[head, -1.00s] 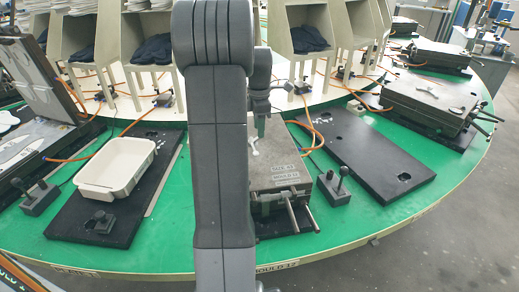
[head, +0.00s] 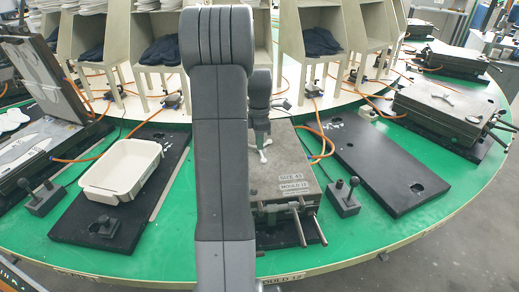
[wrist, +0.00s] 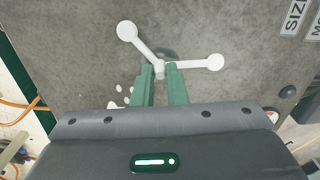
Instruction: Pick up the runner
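The runner (wrist: 160,68) is a small white three-armed piece with round ends. It lies on the grey top of a closed mould (wrist: 80,60), and in the head view the runner (head: 265,142) shows on the same mould (head: 290,165), labelled size 43, mould 12. My gripper (wrist: 160,69) points down at the runner, its two green fingers apart by a narrow gap. The runner's hub lies between or just beyond the fingertips; contact is not clear. Two arms of the runner show; the third is hidden or unclear. In the head view my arm covers the mould's left side.
A cream tray (head: 122,168) stands on a black plate at left, near an open mould (head: 45,75). A bare black plate (head: 385,165) lies at right, with another closed mould (head: 450,108) beyond. Joystick boxes (head: 343,198) and orange hoses lie on the green carousel.

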